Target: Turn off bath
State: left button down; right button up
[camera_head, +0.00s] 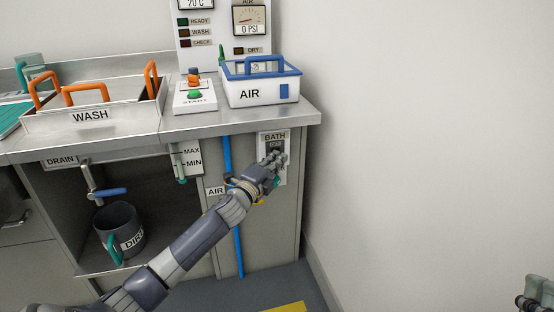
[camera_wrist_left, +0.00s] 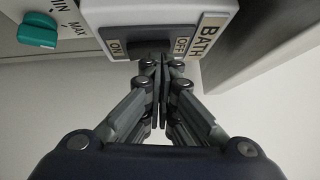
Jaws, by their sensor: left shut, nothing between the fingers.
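The BATH switch panel (camera_head: 274,138) is on the front of the cabinet below the right end of the counter. In the left wrist view the panel (camera_wrist_left: 213,22) has ON and OFF labels on either side of a dark switch (camera_wrist_left: 152,49). My left gripper (camera_head: 277,157) is at the panel, shut and empty. In the left wrist view its closed fingertips (camera_wrist_left: 158,62) are right at the switch, near the OFF side; I cannot tell whether they touch it. They partly cover the switch, so its position is unclear. Part of my right gripper (camera_head: 535,298) shows at the bottom right, cut off by the picture edge.
A blue hose (camera_head: 227,155) runs down left of the panel. A teal MIN/MAX knob (camera_wrist_left: 38,30) is beside it. The AIR box (camera_head: 262,91), START button box (camera_head: 195,98) and WASH basin (camera_head: 125,122) are above. A DIRT bucket (camera_head: 120,222) stands lower left. The right wall is bare.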

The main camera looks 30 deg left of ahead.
pick_arm(q)
jog(key=s+f, duration=0.1)
jog(key=s, duration=1.1)
jog(key=shift+d, duration=0.4)
